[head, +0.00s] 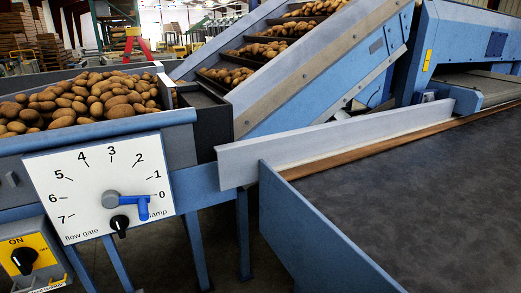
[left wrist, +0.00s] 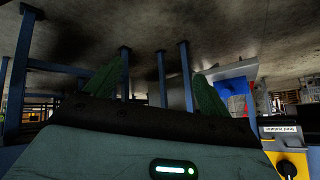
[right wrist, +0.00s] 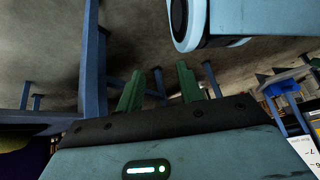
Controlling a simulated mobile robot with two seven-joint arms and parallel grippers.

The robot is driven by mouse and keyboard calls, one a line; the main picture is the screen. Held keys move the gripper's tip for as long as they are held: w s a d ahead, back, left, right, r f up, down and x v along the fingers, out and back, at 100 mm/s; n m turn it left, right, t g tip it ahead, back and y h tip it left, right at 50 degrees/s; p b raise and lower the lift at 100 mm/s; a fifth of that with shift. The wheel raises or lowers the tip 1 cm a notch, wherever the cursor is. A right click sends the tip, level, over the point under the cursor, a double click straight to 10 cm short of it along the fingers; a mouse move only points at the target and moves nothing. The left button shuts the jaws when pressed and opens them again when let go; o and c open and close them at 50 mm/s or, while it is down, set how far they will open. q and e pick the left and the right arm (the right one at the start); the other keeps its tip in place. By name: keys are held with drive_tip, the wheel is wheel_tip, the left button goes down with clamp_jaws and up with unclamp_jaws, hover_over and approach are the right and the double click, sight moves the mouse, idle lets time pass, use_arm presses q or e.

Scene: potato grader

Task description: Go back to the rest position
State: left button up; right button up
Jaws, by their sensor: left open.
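Neither gripper shows in the head view. In the left wrist view my left gripper (left wrist: 155,90) has its two green fingers wide apart with nothing between them. In the right wrist view my right gripper (right wrist: 160,85) has its green fingers apart, closer together than the left ones, with nothing held. The white flow gate dial (head: 95,190) is at the left in the head view. Its blue handle (head: 140,205) lies near the 0 mark, above a black clamp knob (head: 120,225).
A hopper of potatoes (head: 80,100) stands behind the dial, with a sloping conveyor (head: 300,50) to its right. A yellow ON switch (head: 25,258) is at lower left; its panel shows in the left wrist view (left wrist: 290,160). A dark belt (head: 430,190) fills the right. Blue legs (right wrist: 92,60) stand around the grippers.

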use_arm(q)
drive_tip(key=s+d+n+g+h, duration=0.2)
drive_tip(key=s+d, duration=0.1)
drive_tip(key=s, duration=0.7)
drive_tip(key=w+r+t+p, duration=0.1)
drive_tip(key=w+r+p, duration=0.2)
drive_tip(key=r+p, duration=0.6)
drive_tip(key=w+r+t+p, duration=0.1)
drive_tip(key=w+r+p, duration=0.2)
drive_tip(key=r+p, duration=0.6)
drive_tip(key=shift+r+t+p, duration=0.3)
use_arm(e)
drive_tip(key=w+r+t, duration=0.1)
drive_tip(key=w+r, duration=0.1)
drive_tip(key=r, duration=0.7)
drive_tip(key=w+r+t, duration=0.1)
drive_tip(key=w+r, duration=0.2)
drive_tip(key=r, duration=0.6)
drive_tip(key=shift+w+d+r, duration=0.2)
drive_tip(key=shift+w+r, duration=0.15)
